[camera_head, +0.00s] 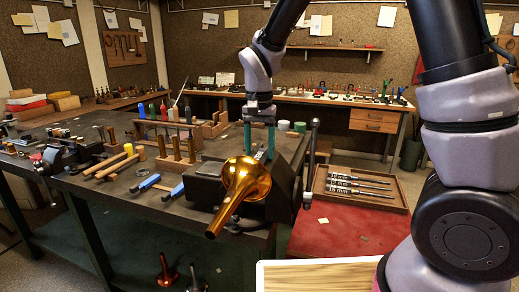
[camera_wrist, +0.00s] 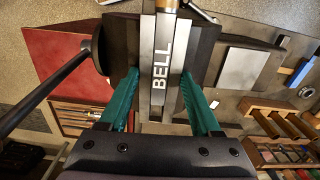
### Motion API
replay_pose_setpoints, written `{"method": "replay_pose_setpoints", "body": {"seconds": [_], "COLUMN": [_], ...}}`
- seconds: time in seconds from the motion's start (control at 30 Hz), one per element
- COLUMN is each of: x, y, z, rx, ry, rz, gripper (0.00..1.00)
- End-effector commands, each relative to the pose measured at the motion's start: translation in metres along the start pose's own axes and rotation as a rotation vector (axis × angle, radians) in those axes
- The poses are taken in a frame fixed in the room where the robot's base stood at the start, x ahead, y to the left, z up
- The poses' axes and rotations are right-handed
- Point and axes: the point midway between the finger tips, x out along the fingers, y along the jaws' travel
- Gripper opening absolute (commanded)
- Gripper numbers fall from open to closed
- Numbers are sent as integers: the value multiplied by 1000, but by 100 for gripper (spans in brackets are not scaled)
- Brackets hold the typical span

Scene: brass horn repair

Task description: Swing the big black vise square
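The big black vise (camera_head: 283,188) stands at the near right corner of the dark workbench. A golden brass horn bell (camera_head: 240,186) sits at its front and hides part of it. In the wrist view, the vise (camera_wrist: 120,45) lies below my gripper, with grey metal jaw plates (camera_wrist: 161,60) marked "BELL". My gripper (camera_head: 260,148) points down over the vise. Its teal fingers (camera_wrist: 160,75) stand apart, one on each side of the jaw plates.
The vise's long dark handle (camera_head: 311,165) rises on the right. A wooden tray (camera_head: 400,190) of screwdrivers lies on a red surface (camera_head: 340,232).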

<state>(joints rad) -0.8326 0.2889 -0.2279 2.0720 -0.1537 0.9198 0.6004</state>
Motion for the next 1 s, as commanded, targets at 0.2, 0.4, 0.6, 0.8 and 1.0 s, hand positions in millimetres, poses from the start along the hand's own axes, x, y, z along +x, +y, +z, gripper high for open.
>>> {"method": "replay_pose_setpoints", "body": {"seconds": [0.2,0.4,0.6,0.8,1.0], "x": [0,0,0,0,-1], "y": [0,0,0,0,0], "z": [0,2,2,2,2], "rx": [2,60,59,57,57], "ry": [0,-2,-2,-2,-1], "rz": [0,0,0,0,0], "gripper": [0,0,0,95,95]}}
